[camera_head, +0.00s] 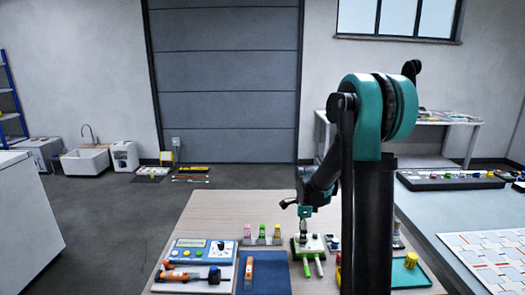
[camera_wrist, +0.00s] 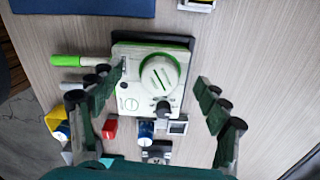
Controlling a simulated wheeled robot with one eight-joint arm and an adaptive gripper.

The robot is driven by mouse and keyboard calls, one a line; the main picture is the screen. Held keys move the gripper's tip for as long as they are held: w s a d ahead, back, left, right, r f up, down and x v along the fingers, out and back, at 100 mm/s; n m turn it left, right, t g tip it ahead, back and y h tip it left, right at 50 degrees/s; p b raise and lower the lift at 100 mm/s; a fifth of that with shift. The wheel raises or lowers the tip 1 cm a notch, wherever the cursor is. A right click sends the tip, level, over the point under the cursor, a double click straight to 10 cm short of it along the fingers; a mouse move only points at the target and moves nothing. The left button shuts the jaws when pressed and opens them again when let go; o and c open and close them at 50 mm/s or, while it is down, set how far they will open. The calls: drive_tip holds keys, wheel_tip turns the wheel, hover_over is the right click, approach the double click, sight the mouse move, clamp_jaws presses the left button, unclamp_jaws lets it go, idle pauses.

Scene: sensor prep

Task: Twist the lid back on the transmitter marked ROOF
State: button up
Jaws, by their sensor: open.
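A white device with green edging (camera_head: 308,244) stands on the wooden table in the head view. In the wrist view this device (camera_wrist: 136,103) carries a round white cap (camera_wrist: 160,76) with a dark slot and a green rim. No ROOF marking is readable, so I cannot tell whether this is the named transmitter. My gripper (camera_wrist: 158,97) is open, with one finger on each side of the device and nothing held. In the head view my gripper (camera_head: 304,228) is right above the device; whether it touches is hidden.
A blue instrument box (camera_head: 190,252) and an orange-ended tool (camera_head: 190,277) lie at the left. Small coloured bottles (camera_head: 262,240) stand behind. A yellow round piece (camera_head: 410,260) sits on a green mat at the right. Small red (camera_wrist: 109,128) and blue (camera_wrist: 146,130) parts crowd the device.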

drive_tip(key=shift+o, duration=1.2)
drive_tip(key=shift+r, duration=0.65)
drive_tip(key=shift+r, duration=2.95)
drive_tip(key=s+d+f+n+t, duration=0.1)
drive_tip(key=s+n, duration=0.5)
drive_tip(key=s, duration=0.1)
drive_tip(key=s+d+f+n+t, duration=0.1)
drive_tip(key=s+f+n, duration=0.1)
drive_tip(key=s+n, duration=0.4)
drive_tip(key=s+d+f+n+t, duration=0.1)
drive_tip(key=s+f+n+t, duration=0.1)
drive_tip(key=s+n, duration=0.4)
drive_tip(key=shift+s+d+f+n, duration=0.1)
drive_tip(key=shift+s+d+n, duration=0.1)
drive_tip(key=shift+s, duration=0.35)
drive_tip(key=shift+s+d+f+n, duration=0.1)
drive_tip(key=shift+s+d, duration=0.1)
drive_tip(key=shift+s, duration=0.3)
drive_tip(key=shift+s+f+n, duration=0.25)
drive_tip(key=shift+s+n, duration=0.2)
drive_tip(key=shift+n, duration=0.05)
drive_tip(key=shift+c, duration=0.3)
